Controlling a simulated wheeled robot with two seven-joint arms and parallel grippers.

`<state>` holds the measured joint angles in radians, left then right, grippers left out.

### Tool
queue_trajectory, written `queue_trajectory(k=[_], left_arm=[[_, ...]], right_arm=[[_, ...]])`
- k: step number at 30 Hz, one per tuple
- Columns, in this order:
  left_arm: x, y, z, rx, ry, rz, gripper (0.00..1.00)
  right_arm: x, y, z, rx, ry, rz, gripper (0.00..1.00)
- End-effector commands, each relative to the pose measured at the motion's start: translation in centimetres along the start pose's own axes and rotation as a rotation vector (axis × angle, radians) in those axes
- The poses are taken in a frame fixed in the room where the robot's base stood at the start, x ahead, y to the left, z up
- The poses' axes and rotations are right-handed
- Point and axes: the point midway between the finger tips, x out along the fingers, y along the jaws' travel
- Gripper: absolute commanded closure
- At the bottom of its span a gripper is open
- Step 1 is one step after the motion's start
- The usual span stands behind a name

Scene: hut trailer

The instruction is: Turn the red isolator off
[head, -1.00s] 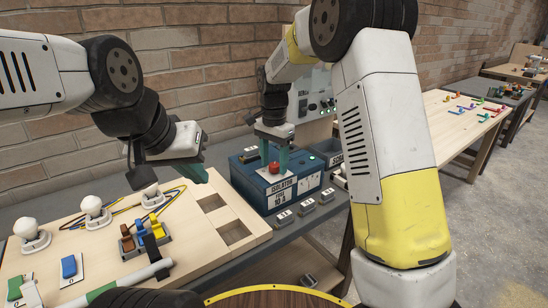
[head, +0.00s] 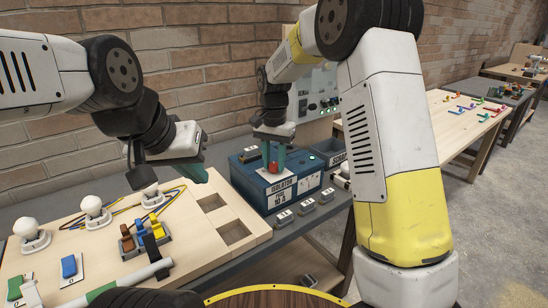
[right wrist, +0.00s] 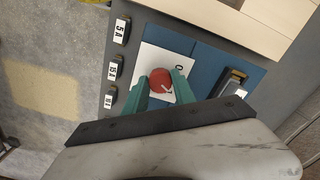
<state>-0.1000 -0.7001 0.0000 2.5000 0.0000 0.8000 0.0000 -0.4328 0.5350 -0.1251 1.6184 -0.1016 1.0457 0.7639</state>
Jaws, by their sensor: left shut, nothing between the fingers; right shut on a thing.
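The red isolator knob (head: 273,167) sits on a white plate on top of a blue box (head: 246,177) labelled isolator. In the right wrist view the round red knob (right wrist: 160,80) stands on the white plate (right wrist: 158,55), which bears small dark marks, partly covered by the fingers. My right gripper (head: 274,160) points down over the box with its teal fingers on both sides of the knob, shut on it; it also shows in the right wrist view (right wrist: 161,86). My left gripper (head: 198,172) is shut and empty above the wooden board, left of the box.
The wooden board (head: 215,222) holds lamps (head: 93,208), a blue switch (head: 69,267) and coloured levers. Several labelled fuses (head: 306,207) lie along the bench edge before the box. A dark bin (head: 330,150) stands behind.

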Motion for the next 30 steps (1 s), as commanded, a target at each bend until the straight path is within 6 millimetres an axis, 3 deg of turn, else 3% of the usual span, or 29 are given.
queue_trajectory(k=[30], left_arm=[[0.00,0.00,0.00,0.000,0.000,0.000,1.00]], right_arm=[[-0.12,0.12,-0.18,-0.955,0.004,-0.001,1.00]])
